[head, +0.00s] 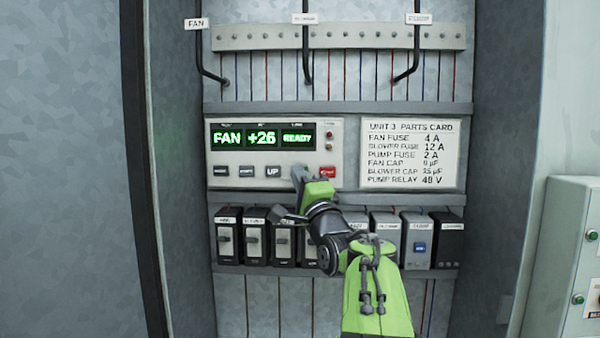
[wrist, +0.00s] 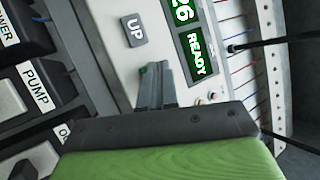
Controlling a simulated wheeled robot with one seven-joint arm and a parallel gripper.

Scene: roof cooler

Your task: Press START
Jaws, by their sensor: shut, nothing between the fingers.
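The control panel (head: 232,152) has a lit display (head: 262,138) reading FAN, +26 and READY. Below it is a row of buttons: two grey ones on the left with unclear labels, a grey UP button (head: 272,171) and a red button (head: 327,172) whose label I cannot read. No START label is legible. My gripper (head: 299,173) is shut and empty, its tips at the panel between UP and the red button. In the wrist view, a small green patch (wrist: 147,67) shows at my fingertips (wrist: 156,72), mostly hidden by them. I cannot tell whether they touch it.
A row of dark and grey modules (head: 255,238) sits on a shelf below the panel, partly behind my arm. A white parts card (head: 410,153) is on the right. Wires and a terminal strip (head: 340,37) are above. Cabinet walls enclose both sides.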

